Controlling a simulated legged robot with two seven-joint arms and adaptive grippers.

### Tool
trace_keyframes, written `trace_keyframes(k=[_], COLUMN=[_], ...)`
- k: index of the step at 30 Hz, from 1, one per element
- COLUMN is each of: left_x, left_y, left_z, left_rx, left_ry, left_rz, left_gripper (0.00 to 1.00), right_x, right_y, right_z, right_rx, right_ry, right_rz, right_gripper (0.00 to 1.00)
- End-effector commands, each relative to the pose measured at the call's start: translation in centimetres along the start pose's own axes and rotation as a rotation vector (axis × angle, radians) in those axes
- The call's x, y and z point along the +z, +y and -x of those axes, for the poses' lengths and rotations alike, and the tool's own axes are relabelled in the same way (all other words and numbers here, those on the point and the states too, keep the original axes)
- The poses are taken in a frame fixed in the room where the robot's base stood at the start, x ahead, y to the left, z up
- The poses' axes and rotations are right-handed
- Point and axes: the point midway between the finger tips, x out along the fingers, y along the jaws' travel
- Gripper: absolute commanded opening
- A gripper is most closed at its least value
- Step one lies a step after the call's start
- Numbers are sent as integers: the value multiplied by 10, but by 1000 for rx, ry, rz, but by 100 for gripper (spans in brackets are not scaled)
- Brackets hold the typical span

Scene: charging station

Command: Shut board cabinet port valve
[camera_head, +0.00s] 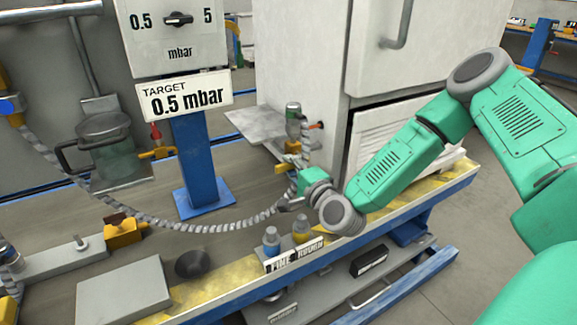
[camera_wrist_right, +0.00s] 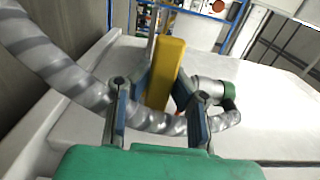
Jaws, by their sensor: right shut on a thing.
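The board cabinet (camera_head: 300,60) is a large white box behind the bench. At its lower left side is the port, with a small metal fitting (camera_head: 293,120) and a yellow valve handle (camera_head: 284,168). My right gripper (camera_head: 292,192) reaches in from the right and is at this handle. In the right wrist view the yellow handle (camera_wrist_right: 166,70) stands between the two fingers of my right gripper (camera_wrist_right: 160,88), which is shut on it. The head view partly hides the fingertips. My left gripper is not in view.
A grey ribbed hose (camera_head: 190,226) runs across the bench to the port; it passes by the fingers in the wrist view (camera_wrist_right: 60,75). Two small bottles (camera_head: 271,240) stand at the front edge.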

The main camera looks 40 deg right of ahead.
Motion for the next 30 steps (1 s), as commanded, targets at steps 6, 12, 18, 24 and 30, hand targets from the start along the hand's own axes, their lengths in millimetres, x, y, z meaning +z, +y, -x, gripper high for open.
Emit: trace_keyframes(k=[6, 12, 18, 24, 30], left_x=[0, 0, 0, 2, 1], left_y=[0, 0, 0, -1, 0], left_z=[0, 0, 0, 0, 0], left_rx=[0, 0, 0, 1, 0], left_ry=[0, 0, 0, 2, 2], left_rz=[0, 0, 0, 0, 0], left_gripper=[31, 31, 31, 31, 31], right_x=[-2, -2, 0, 0, -2], right_y=[8, 7, 4, 4, 5], right_z=[5, 4, 2, 19, 61], right_rx=[22, 17, 11, 11, 14], right_ry=[4, 3, 1, 1, 2], right_rz=[-4, -2, 0, 0, -3], right_gripper=[0, 40, 40, 40, 40])
